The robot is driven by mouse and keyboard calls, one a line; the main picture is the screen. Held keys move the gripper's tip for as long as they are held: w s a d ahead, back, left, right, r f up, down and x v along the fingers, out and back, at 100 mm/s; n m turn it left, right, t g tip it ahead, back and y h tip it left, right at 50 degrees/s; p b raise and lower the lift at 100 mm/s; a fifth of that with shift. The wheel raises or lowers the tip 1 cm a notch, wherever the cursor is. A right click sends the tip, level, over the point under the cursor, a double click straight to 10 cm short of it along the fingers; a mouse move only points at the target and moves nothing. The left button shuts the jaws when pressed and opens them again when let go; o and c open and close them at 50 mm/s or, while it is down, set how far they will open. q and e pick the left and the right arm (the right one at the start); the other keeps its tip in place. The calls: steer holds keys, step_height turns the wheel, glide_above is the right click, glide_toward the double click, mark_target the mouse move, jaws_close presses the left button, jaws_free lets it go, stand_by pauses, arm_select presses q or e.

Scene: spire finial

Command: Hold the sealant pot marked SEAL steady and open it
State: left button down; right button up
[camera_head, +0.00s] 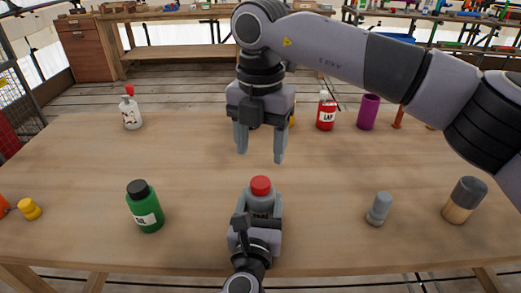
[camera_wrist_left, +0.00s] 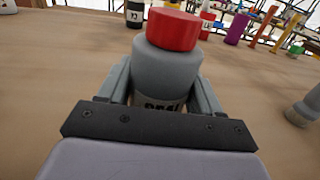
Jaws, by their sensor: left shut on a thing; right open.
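A grey pot (camera_head: 263,197) with a red cap (camera_head: 261,185) stands upright on the table at the front middle. It also shows in the left wrist view (camera_wrist_left: 167,65), cap on, its label partly hidden by my gripper, so I cannot read it fully. My left gripper (camera_head: 260,207) is shut on the pot's body, one finger on each side. My right gripper (camera_head: 261,158) is open and empty, pointing down, above and a little behind the red cap, apart from it.
A green bottle (camera_head: 146,208) stands left of the pot; a small grey object (camera_head: 379,208) and a dark-topped cylinder (camera_head: 464,200) stand right. A white bottle (camera_head: 131,110), red LAP bottle (camera_head: 326,112) and purple cylinder (camera_head: 367,112) stand farther back. The table between is clear.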

mark_target(260, 182)
steer(key=m, duration=0.9)
steer(key=shift+f, duration=4)
